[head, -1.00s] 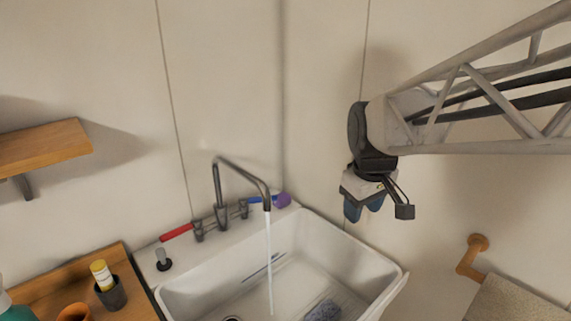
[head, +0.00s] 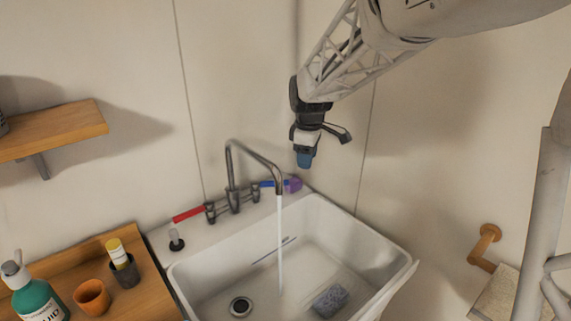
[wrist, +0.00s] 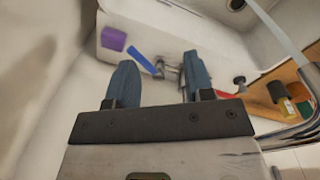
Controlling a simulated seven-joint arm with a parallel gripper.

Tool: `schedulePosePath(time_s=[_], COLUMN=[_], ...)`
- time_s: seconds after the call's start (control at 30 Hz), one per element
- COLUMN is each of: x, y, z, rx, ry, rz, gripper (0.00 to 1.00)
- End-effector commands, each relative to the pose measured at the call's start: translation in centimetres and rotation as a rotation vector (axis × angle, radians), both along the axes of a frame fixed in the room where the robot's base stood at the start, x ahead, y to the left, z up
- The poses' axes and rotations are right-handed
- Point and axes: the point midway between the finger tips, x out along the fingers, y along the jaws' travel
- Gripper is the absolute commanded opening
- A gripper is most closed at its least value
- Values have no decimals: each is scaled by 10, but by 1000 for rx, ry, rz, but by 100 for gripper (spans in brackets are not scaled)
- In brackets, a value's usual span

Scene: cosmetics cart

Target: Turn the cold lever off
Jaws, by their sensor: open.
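The cold lever is the blue handle (head: 268,184) on the right side of the faucet (head: 233,190); it also shows as a blue bar (wrist: 145,60) in the wrist view. The red lever (head: 188,214) is on the faucet's left. Water runs from the spout into the sink. My gripper (head: 304,160) is above the sink's back right corner, higher than the blue lever and a little right of it. In the wrist view its two blue fingers (wrist: 158,82) are apart and empty, with the blue lever seen between and beyond them.
A purple object (head: 293,185) sits right beside the blue lever's end. The white sink (head: 345,238) holds a grey sponge-like block (head: 330,300). A wooden counter (head: 155,297) with a cup and bottles is at left. The walls meet close behind my gripper.

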Motion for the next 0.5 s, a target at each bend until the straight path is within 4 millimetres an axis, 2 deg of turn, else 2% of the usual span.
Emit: schedulePosePath(time_s=[0.2, 0.5], x=[41, 85], y=[41, 92], z=[-27, -62], rx=[-12, -23], ry=[22, 44], rz=[166, 372], gripper=[48, 48])
